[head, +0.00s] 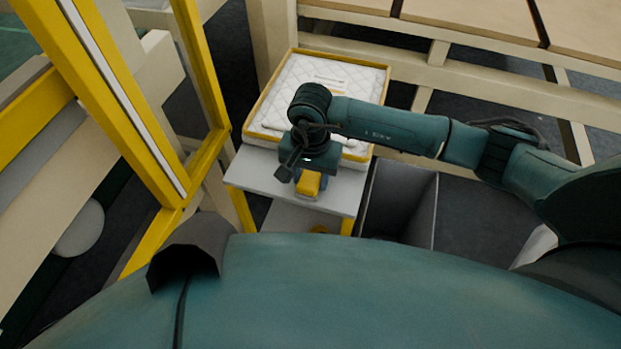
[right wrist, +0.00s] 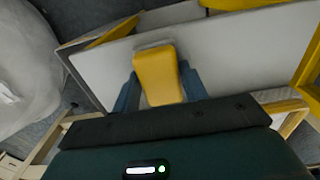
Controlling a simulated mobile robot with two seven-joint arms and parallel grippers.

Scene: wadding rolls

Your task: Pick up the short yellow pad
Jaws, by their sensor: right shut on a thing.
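The short yellow pad (head: 309,183) is at the front part of a small light-grey table (head: 262,180). It also shows in the right wrist view (right wrist: 158,76), between the two blue fingers. My right gripper (head: 311,180) reaches down over the table and is shut on the pad, with the fingers on both sides of it (right wrist: 160,90). Whether the pad touches the tabletop is hard to tell. My left gripper is not in view.
A white quilted pad in a yellow-edged tray (head: 256,134) sits on the table behind the gripper. A grey open bin (head: 422,205) stands to the right of the table. A yellow frame (head: 207,150) rises on the left. Wooden beams (head: 470,82) run behind.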

